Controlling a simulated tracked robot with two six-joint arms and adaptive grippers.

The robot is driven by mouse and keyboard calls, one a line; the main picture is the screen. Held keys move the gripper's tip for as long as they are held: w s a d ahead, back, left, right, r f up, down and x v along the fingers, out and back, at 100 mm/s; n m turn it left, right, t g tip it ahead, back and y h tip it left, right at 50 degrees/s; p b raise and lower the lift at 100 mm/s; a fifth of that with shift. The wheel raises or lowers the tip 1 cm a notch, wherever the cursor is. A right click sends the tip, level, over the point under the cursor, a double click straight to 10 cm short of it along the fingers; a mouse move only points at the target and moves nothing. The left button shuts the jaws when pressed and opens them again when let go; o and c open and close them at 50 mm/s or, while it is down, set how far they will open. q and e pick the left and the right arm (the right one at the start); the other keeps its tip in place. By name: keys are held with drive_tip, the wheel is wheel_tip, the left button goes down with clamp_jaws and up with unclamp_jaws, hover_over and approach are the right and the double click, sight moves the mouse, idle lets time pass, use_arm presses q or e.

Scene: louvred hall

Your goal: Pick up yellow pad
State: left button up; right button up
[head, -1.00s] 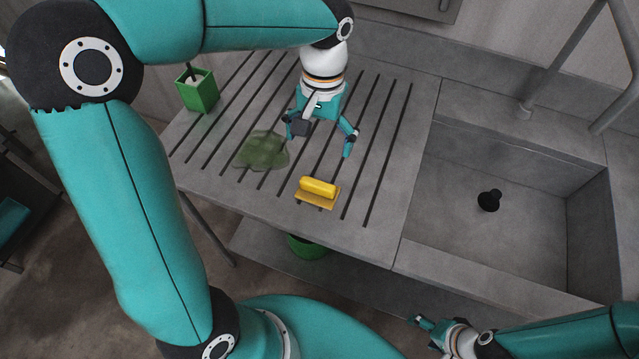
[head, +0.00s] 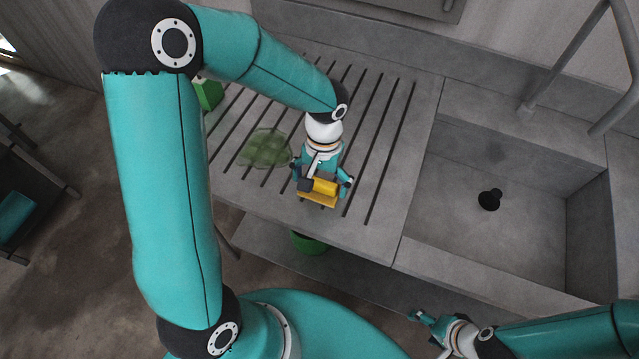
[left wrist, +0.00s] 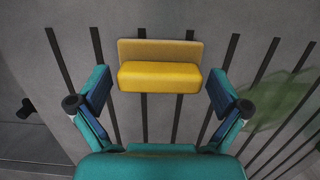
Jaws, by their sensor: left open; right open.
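The yellow pad (head: 318,198) has a flat base with a raised yellow block on top. It lies on the grooved drainboard (head: 385,150) near its front edge. In the left wrist view the pad (left wrist: 160,76) is at the upper middle. My left gripper (head: 322,187) is open above the pad and partly covers it in the head view. In the left wrist view its fingers (left wrist: 158,100) are spread to either side of the pad, with visible gaps. My right gripper (head: 425,328) is low in the head view, empty and away from the pad.
A green translucent patch (head: 265,148) lies on the drainboard left of the pad. A green box (head: 208,94) stands at the back left, partly hidden by my left arm. A sink basin (head: 500,215) is on the right. A green container (head: 307,243) is under the drainboard's front edge.

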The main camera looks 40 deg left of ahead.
sight(320, 182)
use_arm(q)
drive_tip(key=c, duration=1)
wheel_tip(320, 182, up, 20)
drive_tip(key=b, duration=0.1)
